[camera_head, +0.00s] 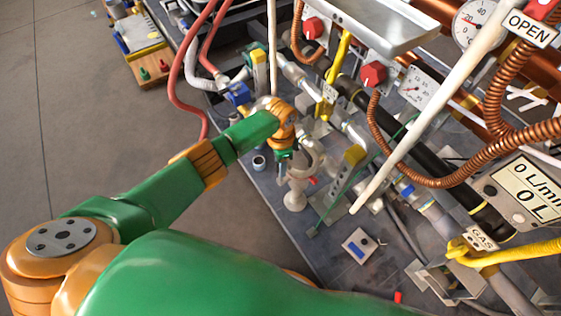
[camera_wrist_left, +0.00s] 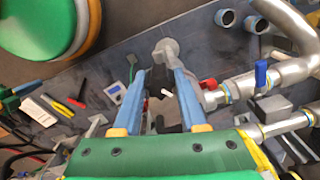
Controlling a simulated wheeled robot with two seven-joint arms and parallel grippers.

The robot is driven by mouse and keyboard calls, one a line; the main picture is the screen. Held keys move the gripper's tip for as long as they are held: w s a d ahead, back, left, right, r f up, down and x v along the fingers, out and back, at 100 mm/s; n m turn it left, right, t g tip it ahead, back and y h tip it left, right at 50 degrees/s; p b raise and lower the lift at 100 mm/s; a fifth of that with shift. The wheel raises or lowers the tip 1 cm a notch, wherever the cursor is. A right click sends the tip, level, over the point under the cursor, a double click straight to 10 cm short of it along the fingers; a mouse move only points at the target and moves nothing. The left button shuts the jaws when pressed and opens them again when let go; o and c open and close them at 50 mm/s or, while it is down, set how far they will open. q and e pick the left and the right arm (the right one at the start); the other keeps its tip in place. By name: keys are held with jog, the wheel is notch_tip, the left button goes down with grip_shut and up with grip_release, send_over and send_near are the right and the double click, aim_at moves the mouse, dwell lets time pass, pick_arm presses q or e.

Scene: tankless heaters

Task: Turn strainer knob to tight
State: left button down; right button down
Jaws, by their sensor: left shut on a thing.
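My left gripper (camera_head: 284,165) reaches down over the pipework in the head view. Its two blue fingers (camera_wrist_left: 162,74) show in the left wrist view, shut on a grey piece that I take to be the strainer knob (camera_wrist_left: 164,50). This grey piece (camera_head: 295,199) also shows in the head view, just below the fingers. The fingers and arm hide part of it, and no tight mark on it can be read. My right gripper is not in view.
A blue valve handle (camera_wrist_left: 261,73) and a red handle (camera_wrist_left: 208,84) sit close to the right. Red knobs (camera_head: 374,73), hoses and a white rod (camera_head: 420,125) crowd the right side in the head view. Open floor (camera_head: 90,130) lies to the left.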

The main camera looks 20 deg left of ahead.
pick_arm(q)
jog(key=m, duration=0.6)
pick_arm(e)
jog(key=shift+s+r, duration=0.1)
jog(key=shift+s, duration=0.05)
pick_arm(q)
jog(key=shift+d+m, duration=0.1)
jog(key=shift+m, duration=0.2)
dwell(0.4)
jog(key=shift+c, duration=2.2)
grip_release()
notch_tip(320, 180, up, 4)
jog(key=p, duration=0.2)
jog(key=shift+w+r+p, duration=0.1)
jog(key=shift+p, duration=0.3)
notch_tip(320, 180, up, 3)
jog(key=shift+p, duration=0.55)
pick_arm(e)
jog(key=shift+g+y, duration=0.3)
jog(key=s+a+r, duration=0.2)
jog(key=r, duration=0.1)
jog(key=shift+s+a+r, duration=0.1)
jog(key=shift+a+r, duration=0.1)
